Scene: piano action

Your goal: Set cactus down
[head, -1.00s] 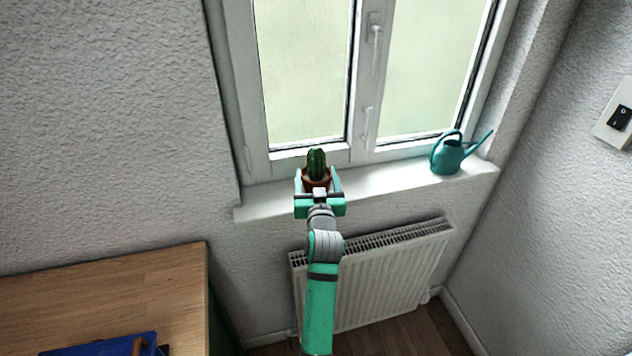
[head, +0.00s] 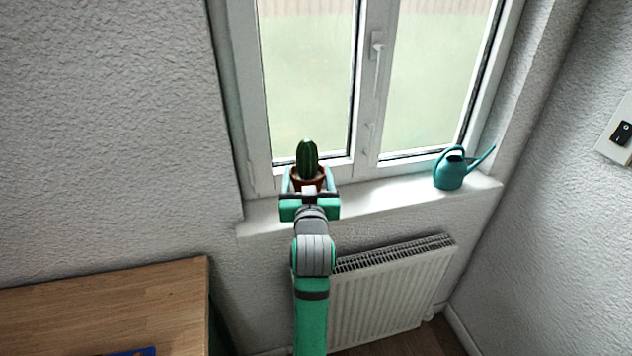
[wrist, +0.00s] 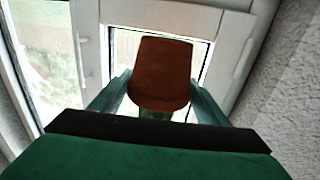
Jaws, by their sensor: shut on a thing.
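The cactus (head: 307,156) is a green, ribbed plant in a brown pot. My gripper (head: 308,182) is shut on the pot, one finger on each side, over the windowsill (head: 380,198) in front of the left window pane. The cactus stands upright in the head view. In the wrist view the brown pot (wrist: 163,72) shows between the fingers (wrist: 160,92), and only a little green of the plant shows below it. I cannot tell whether the pot's base touches the sill.
A teal watering can (head: 450,172) stands at the right end of the sill. The sill between it and my gripper is clear. A white radiator (head: 385,295) is below. A wooden table (head: 110,305) is at the lower left. A light switch (head: 620,132) is on the right wall.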

